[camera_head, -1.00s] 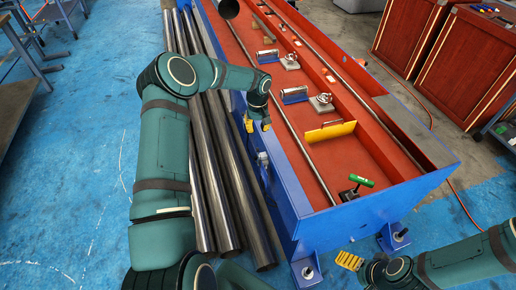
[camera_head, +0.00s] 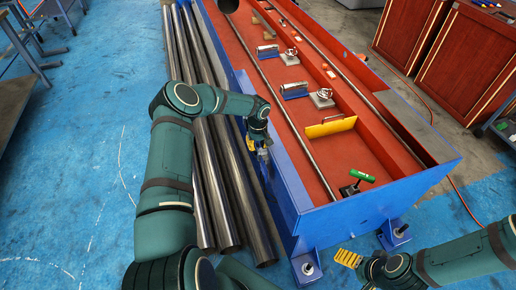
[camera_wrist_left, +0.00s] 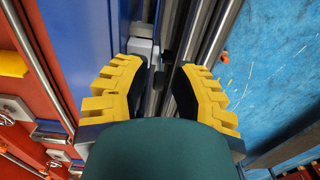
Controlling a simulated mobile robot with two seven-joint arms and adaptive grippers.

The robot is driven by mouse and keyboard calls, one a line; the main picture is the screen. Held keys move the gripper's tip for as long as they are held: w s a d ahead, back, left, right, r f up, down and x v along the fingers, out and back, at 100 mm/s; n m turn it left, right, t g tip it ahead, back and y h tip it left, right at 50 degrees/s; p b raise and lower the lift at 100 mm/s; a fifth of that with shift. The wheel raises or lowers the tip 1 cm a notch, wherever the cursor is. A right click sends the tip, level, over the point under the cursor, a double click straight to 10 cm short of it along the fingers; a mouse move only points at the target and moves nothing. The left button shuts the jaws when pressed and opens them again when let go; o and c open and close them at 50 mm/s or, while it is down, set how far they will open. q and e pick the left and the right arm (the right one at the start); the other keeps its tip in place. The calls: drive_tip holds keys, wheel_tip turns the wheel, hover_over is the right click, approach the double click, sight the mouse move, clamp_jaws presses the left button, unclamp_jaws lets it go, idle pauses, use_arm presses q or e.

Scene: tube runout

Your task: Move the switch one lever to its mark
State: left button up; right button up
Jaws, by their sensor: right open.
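A small light grey switch box (camera_wrist_left: 143,48) is fixed to the outer blue wall of the long trough. A short dark lever (camera_wrist_left: 158,62) stands out from it between my left fingers in the left wrist view. Its mark cannot be made out. My left gripper (camera_wrist_left: 158,85) is open with yellow padded fingers, one on each side of the lever, and no contact is visible. In the head view the left gripper (camera_head: 260,146) is beside the trough wall and hides most of the switch. My right gripper (camera_head: 349,259) is open and empty near the trough's front right foot.
The blue trough (camera_head: 290,190) has a red bed holding a yellow plate (camera_head: 330,128), clamps and a green-handled lever (camera_head: 361,177). Long steel tubes (camera_head: 222,180) lie close beside the left arm. Wooden cabinets (camera_head: 470,60) stand at the right. Blue floor is free at the left.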

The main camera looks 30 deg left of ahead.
use_arm(q)
drive_tip(key=shift+f, duration=0.7)
drive_tip(key=shift+c, duration=0.3)
clamp_jaws()
drive_tip(key=shift+w+a+f+g+h+b, duration=0.2)
drive_tip(key=shift+g+h+b, duration=0.2)
drive_tip(key=shift+b, duration=0.8)
drive_tip(key=shift+a+r+g+h+b, duration=0.1)
drive_tip(key=shift+g+h+b, duration=0.25)
drive_tip(key=shift+b, duration=0.25)
